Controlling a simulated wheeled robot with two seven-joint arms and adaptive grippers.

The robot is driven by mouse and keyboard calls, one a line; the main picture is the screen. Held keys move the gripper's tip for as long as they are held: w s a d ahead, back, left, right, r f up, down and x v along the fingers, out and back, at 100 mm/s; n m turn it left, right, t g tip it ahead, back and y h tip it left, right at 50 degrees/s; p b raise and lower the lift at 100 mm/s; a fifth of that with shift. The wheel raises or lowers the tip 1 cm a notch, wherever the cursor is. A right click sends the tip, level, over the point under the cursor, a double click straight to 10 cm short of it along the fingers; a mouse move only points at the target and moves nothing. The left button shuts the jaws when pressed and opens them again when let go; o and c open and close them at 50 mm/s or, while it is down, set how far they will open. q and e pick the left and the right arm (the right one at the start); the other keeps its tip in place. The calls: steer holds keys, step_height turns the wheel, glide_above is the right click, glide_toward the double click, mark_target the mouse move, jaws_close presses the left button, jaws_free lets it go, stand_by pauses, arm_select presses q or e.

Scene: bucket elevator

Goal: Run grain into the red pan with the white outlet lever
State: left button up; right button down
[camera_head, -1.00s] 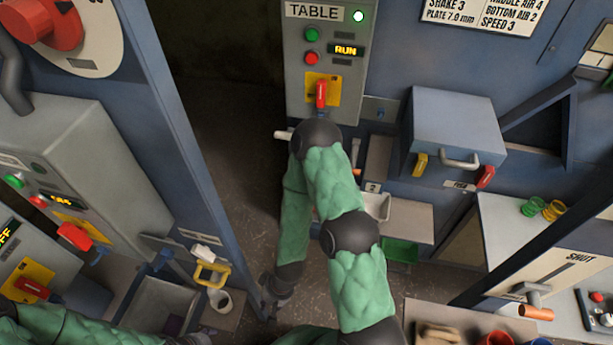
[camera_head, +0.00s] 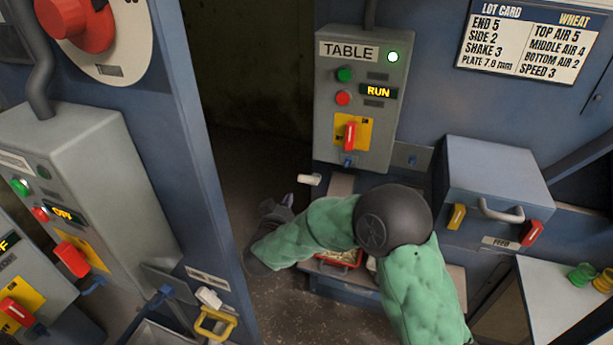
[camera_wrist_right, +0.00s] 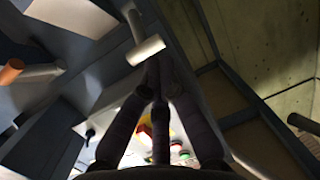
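The white outlet lever (camera_head: 309,179) sticks out to the left below the TABLE control box in the head view. It also shows in the right wrist view (camera_wrist_right: 147,50), close to my fingertips. My right gripper (camera_head: 284,203) is below and left of the lever, pointing up. Its fingers (camera_wrist_right: 158,76) come together at the tips, with nothing seen between them. I see no clear contact with the lever. The red pan (camera_head: 328,267) sits below, partly hidden behind my right arm, with pale grain showing in it. My left gripper is out of view.
The TABLE box (camera_head: 328,120) has a lit green lamp and reads RUN. A feed box (camera_head: 495,180) with yellow and red handles stands at the right. A blue post (camera_head: 195,150) rises left of my right gripper. A copper-ended handle (camera_wrist_right: 12,72) shows in the wrist view.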

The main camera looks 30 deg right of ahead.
mark_target(306, 181)
step_height(306, 181, up, 4)
steer(key=s+d+m+g+h, duration=0.1)
steer(key=s+d+h, duration=0.1)
steer(key=shift+m, duration=0.3)
steer(key=shift+w+a+b+x, duration=0.15)
steer(key=shift+b+x, duration=0.7)
steer(key=shift+x, duration=1.6)
steer(key=shift+w+a+b+x, duration=0.15)
steer(key=shift+b+x, duration=0.65)
steer(key=shift+x, duration=1.65)
